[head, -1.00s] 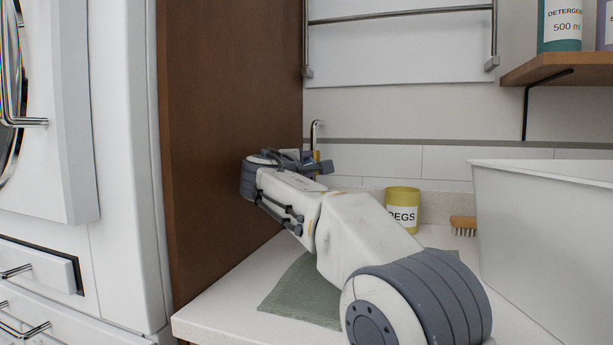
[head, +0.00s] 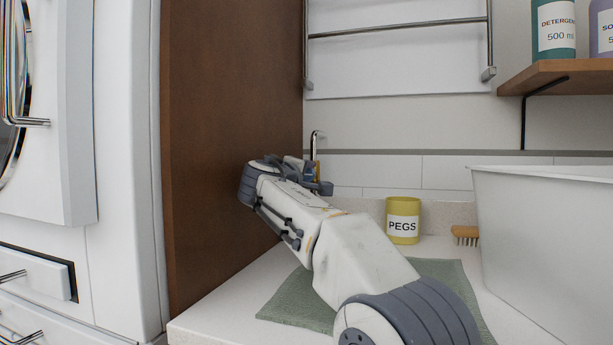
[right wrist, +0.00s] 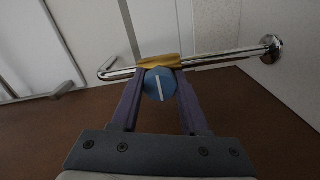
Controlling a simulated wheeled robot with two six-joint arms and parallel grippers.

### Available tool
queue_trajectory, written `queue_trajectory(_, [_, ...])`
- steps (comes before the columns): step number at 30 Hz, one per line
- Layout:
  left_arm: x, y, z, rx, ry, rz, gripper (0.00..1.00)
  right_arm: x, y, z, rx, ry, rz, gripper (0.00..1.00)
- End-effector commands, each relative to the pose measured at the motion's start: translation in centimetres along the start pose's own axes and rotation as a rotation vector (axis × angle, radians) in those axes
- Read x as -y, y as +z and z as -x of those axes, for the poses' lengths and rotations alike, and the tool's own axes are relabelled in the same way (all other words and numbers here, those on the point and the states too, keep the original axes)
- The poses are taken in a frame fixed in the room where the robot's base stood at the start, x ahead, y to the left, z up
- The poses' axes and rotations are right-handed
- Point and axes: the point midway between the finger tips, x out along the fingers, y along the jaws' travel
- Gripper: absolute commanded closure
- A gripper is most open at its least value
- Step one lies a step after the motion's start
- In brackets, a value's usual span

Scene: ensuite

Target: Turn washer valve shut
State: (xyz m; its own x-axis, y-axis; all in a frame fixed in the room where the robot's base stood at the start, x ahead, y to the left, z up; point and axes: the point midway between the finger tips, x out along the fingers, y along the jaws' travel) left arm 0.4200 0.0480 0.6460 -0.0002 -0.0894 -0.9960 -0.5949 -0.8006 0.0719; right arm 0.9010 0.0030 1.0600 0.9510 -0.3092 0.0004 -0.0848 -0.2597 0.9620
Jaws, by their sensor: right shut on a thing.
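The washer valve shows in the right wrist view as a round blue knob (right wrist: 159,84) with a white line, in front of a brass body (right wrist: 158,62) on a chrome pipe (right wrist: 225,59). The white line is near upright there, slightly tilted. My right gripper (right wrist: 158,90) is shut on the blue knob, one finger on each side. In the head view my right gripper (head: 318,182) is beside the brown panel and hides most of the valve; the top of the chrome pipe (head: 316,136) shows above it. My left gripper is not in view.
A brown panel (head: 230,130) stands close left of my gripper. On the counter are a green cloth (head: 440,275) under my arm, a yellow PEGS cup (head: 403,228), a brush (head: 465,234) and a white tub (head: 545,240). A shelf (head: 570,77) with bottles hangs at upper right.

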Motion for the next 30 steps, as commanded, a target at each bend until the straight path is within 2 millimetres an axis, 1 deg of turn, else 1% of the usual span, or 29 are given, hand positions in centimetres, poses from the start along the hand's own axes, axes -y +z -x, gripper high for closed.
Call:
queue_trajectory(3, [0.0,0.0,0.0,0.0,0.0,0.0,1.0,0.2,0.0,0.0,0.001,-0.003,-0.003,1.0])
queue_trajectory(4, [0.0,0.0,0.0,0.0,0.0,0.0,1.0,0.2,0.0,0.0,0.001,-0.003,-0.003,0.48])
queue_trajectory(6, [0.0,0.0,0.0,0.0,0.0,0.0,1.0,0.1,0.0,0.0,0.001,-0.003,-0.002,0.25])
queue_trajectory(14, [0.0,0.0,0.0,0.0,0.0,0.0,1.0,0.1,0.0,0.0,0.0,-0.001,-0.001,0.25])
queue_trajectory(17, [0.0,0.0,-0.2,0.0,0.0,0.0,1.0,0.1,0.0,0.3,-0.001,-0.001,-0.001,0.25])
queue_trajectory(20, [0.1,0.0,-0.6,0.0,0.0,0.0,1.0,0.2,-0.1,1.5,-0.002,-0.002,-0.002,0.25])
queue_trajectory(26, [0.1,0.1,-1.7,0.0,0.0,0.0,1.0,0.2,0.0,5.4,-0.004,-0.002,-0.001,0.25])
queue_trajectory(30, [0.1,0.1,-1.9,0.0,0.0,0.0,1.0,0.2,0.0,8.0,-0.003,-0.003,-0.001,0.25])
